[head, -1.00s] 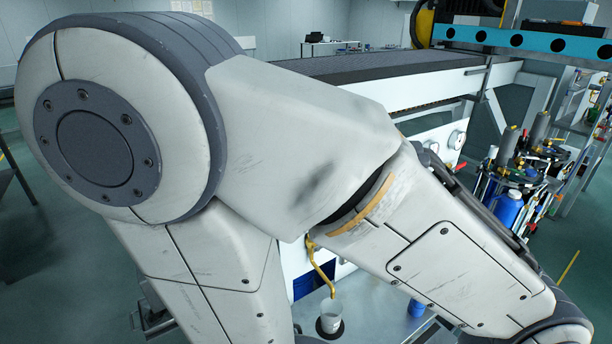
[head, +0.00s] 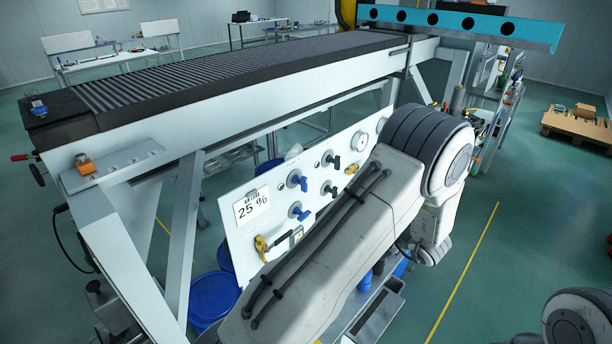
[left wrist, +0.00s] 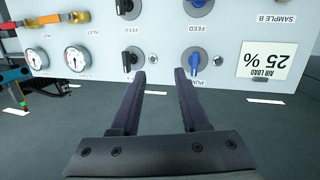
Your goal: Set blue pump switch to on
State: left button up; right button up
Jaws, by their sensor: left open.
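The blue pump switch (left wrist: 194,60) is on the white panel (left wrist: 228,17), with an upside-down PUMP label beside it in the left wrist view. Its dark blue handle looks roughly upright there. In the head view it seems to be the upper of two blue switches (head: 297,181). My left gripper (left wrist: 160,74) is open and empty in the left wrist view. In the head view my arm hides part of the panel, and neither gripper shows.
A second blue switch (head: 299,212) sits below the first in the head view. Black switches (left wrist: 132,58), gauges (left wrist: 76,58) and yellow-handled valves (left wrist: 62,17) share the panel. An AIR LOAD 25% sign (head: 251,206) is close by. A conveyor frame (head: 135,138) stands above the panel.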

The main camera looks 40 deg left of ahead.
aim_at(307, 184)
pick_arm(q)
jog(key=s+a+g+p, duration=0.1)
jog(key=a, duration=0.3)
jog(key=s+a+n+g+y+p, duration=0.1)
jog(key=a+p, duration=0.1)
jog(key=a, duration=0.2)
jog(key=s+a+r+g+y+p, duration=0.1)
jog(key=a+p, duration=0.1)
jog(key=a, duration=0.2)
jog(key=shift+s+n+g, duration=0.1)
jog(key=shift+n+g, duration=0.2)
jog(key=shift+n, duration=0.1)
jog(key=shift+a+p, duration=0.35)
jog(key=shift+a, duration=0.1)
jog(key=shift+f, duration=0.1)
jog(key=shift+c, duration=0.3)
grip_shut()
